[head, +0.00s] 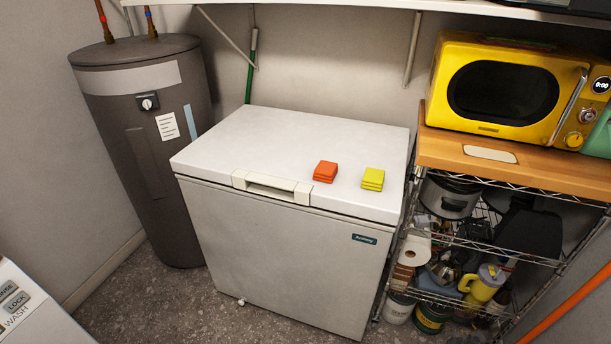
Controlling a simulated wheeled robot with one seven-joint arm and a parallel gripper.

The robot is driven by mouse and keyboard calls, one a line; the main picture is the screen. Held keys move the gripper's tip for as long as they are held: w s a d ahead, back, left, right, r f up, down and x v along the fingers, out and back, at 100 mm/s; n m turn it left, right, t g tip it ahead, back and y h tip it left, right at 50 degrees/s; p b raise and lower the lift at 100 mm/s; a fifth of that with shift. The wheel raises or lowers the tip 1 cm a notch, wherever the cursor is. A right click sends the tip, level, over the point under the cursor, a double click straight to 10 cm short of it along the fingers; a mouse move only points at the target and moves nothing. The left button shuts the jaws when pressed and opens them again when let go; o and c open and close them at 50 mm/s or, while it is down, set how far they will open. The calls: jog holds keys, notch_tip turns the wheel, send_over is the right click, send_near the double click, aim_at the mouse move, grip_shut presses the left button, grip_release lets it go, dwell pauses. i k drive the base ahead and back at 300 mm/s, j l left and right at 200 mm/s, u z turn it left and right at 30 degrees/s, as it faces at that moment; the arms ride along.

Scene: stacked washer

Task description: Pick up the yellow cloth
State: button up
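The yellow cloth (373,179) is a small folded square stack. It lies flat on the white lid of the chest freezer (270,140), near the lid's right front edge. An orange-red folded cloth (325,171) lies to its left on the same lid, with a gap between them. My gripper is not in view.
A grey water heater (140,130) stands left of the freezer. At the right, a wire rack (455,240) with a wooden top (560,170) holds a yellow microwave (510,90). A white shelf (450,8) overhangs behind. The lid's left part is clear.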

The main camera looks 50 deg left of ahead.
aim_at(373, 178)
jog(key=u, duration=1.35)
